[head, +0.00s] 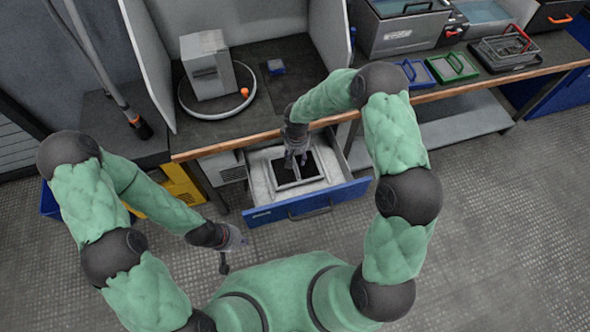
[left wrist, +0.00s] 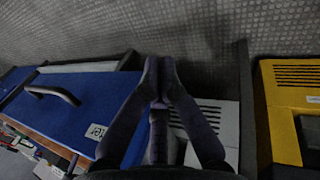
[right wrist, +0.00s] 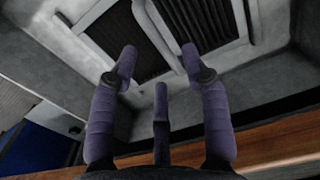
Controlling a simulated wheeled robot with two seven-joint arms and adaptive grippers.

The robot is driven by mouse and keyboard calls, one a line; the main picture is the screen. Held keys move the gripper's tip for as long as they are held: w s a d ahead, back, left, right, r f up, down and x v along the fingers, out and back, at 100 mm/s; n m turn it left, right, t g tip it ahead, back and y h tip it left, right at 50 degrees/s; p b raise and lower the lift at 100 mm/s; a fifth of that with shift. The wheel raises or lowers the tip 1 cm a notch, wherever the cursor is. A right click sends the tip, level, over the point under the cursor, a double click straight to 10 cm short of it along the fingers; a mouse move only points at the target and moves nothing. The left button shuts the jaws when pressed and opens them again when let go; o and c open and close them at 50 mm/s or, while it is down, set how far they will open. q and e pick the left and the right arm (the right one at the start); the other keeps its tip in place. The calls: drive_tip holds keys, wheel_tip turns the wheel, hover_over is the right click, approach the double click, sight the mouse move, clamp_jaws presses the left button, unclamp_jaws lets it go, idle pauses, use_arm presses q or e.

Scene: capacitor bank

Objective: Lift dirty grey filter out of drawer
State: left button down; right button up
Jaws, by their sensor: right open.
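The dirty grey filter (head: 311,165), a light grey frame with two dark panels, lies in the open drawer (head: 335,193). My right gripper (head: 297,160) is over the filter, pointing down, and hides part of it. In the right wrist view the filter (right wrist: 120,37) fills the upper middle, with dark ribbed panels and pale bars. My left gripper (head: 229,257) is off to the left of the drawer. Its fingertips meet in the left wrist view (left wrist: 160,70), empty.
The blue drawer front (left wrist: 70,105) also shows in the left wrist view. The wooden bench edge (head: 240,143) runs above the drawer. A yellow box (head: 182,187) stands left of it. Blue (head: 415,72) and green (head: 452,66) trays lie on the bench at right.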

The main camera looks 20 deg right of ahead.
drive_tip(key=f+b, duration=0.1)
drive_tip(key=f, duration=0.1)
drive_tip(key=f+b, duration=0.1)
drive_tip(key=f, duration=0.1)
drive_tip(key=shift+s+a, duration=0.15)
drive_tip(key=shift+s, duration=0.05)
drive_tip(key=shift+f, duration=0.4)
drive_tip(key=shift+r, duration=0.1)
drive_tip(key=shift+c, duration=0.3)
clamp_jaws()
drive_tip(key=shift+r, duration=0.1)
